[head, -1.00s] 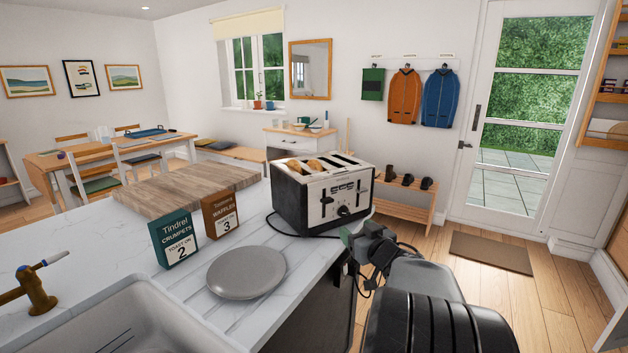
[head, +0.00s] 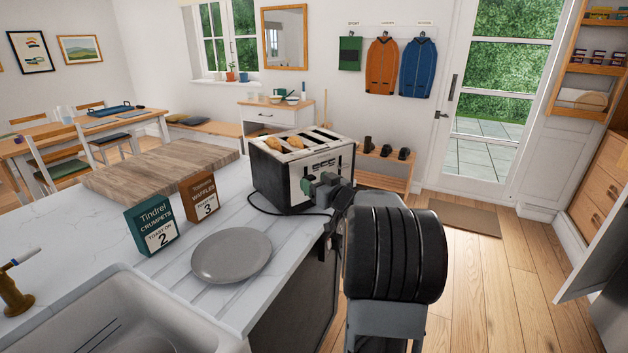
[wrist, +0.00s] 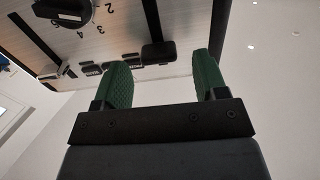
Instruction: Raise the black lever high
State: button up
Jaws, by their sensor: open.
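The white and black toaster (head: 300,185) stands on the counter with browned slices showing in its top slots. In the wrist view its control face (wrist: 110,45) fills the upper left, with a numbered dial (wrist: 70,10) and small buttons. A black lever (wrist: 157,52) sits at the end of a dark vertical slot there. My gripper (head: 322,188) is in front of the toaster's control face and hides part of it. In the wrist view my gripper (wrist: 162,78) is open and empty, its green fingers pointing at the face. The lever appears between the fingertips; I cannot tell whether they touch it.
A grey plate (head: 231,255), a green crumpets box (head: 152,228), a brown waffles box (head: 200,198) and a wooden board (head: 160,168) are on the counter left of the toaster. A sink (head: 130,310) is at the front left. Open floor (head: 490,290) lies to the right.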

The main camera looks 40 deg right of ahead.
jog(key=shift+w, duration=1)
